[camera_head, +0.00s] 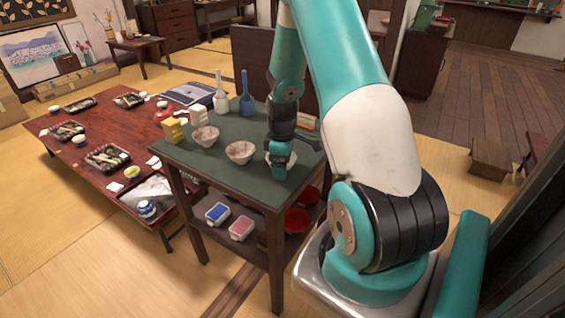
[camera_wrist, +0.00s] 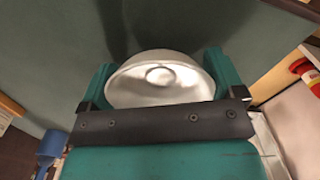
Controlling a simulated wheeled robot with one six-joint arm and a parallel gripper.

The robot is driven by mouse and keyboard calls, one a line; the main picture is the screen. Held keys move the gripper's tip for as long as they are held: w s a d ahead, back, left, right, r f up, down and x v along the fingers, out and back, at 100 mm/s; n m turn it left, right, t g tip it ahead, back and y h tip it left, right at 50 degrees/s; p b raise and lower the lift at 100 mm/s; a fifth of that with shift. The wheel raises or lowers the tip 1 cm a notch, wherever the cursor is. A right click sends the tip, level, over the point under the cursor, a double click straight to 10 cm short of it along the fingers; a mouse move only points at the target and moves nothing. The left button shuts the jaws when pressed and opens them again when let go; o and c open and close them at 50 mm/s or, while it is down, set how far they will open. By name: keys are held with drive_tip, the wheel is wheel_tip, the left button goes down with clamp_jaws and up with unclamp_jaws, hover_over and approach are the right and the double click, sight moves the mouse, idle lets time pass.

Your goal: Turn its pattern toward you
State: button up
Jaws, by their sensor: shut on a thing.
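A pale bowl (camera_head: 291,157) is on the dark green top of a wooden stand (camera_head: 220,172), near its right end, mostly hidden behind my gripper (camera_head: 279,170). In the wrist view the bowl (camera_wrist: 160,68) lies between my two teal fingers, which are shut on it from either side. Two other bowls stand in a row to the left, a near one (camera_head: 240,152) and a farther one (camera_head: 205,136), both with brownish marks.
A white bottle (camera_head: 221,101) and a blue bottle (camera_head: 246,103) stand at the back of the stand, with yellow (camera_head: 174,131) and white blocks at its left. The lower shelf holds blue and pink boxes and red bowls (camera_head: 297,219). A red low table (camera_head: 90,150) lies left.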

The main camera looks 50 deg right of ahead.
drive_tip(key=shift+f, duration=0.2)
drive_tip(key=o, duration=0.7)
drive_tip(key=shift+r, duration=0.1)
drive_tip(key=shift+r+p, duration=2.15)
drive_tip(key=shift+r, duration=0.3)
